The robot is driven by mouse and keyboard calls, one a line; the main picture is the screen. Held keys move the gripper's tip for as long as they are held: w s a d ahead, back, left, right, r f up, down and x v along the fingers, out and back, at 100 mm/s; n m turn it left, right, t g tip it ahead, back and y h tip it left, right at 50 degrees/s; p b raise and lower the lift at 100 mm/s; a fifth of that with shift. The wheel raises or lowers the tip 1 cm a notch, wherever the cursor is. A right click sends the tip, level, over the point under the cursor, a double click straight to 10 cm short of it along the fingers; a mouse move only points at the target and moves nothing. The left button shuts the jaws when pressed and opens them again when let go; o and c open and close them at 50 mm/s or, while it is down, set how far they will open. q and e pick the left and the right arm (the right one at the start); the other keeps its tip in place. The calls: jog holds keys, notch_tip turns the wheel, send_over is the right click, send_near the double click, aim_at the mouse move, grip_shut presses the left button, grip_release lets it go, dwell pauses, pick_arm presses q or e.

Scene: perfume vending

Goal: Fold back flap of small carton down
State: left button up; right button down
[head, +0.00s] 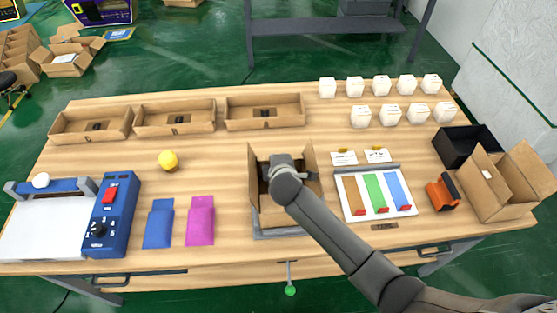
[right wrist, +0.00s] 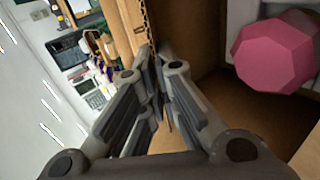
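The small carton (head: 271,217) stands at the front middle of the table on a grey base. Its left flap (head: 253,165) and right flap (head: 309,158) stand up, and its front panel faces me. My right gripper (head: 268,171) is over the carton's back part; the arm hides much of the opening and the back flap. In the right wrist view, its fingertips (right wrist: 158,62) come close together at a cardboard edge (right wrist: 147,25); whether they pinch it is unclear. A pink faceted object (right wrist: 275,50) lies inside the carton. My left gripper is out of view.
A tray with brown, green and blue strips (head: 348,209) stands just right of the carton, with two cards (head: 344,158) behind it. Blue (head: 158,228) and magenta (head: 200,226) pouches lie left. Open trays (head: 265,124) stand behind. A larger open carton (head: 497,199) stands far right.

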dwell(0.3)
jog(key=c, duration=1.7)
grip_release()
jog(key=shift+s, duration=0.15)
jog(key=v, duration=1.1)
jog(key=shift+s+r, duration=0.15)
jog(key=shift+s, duration=0.25)
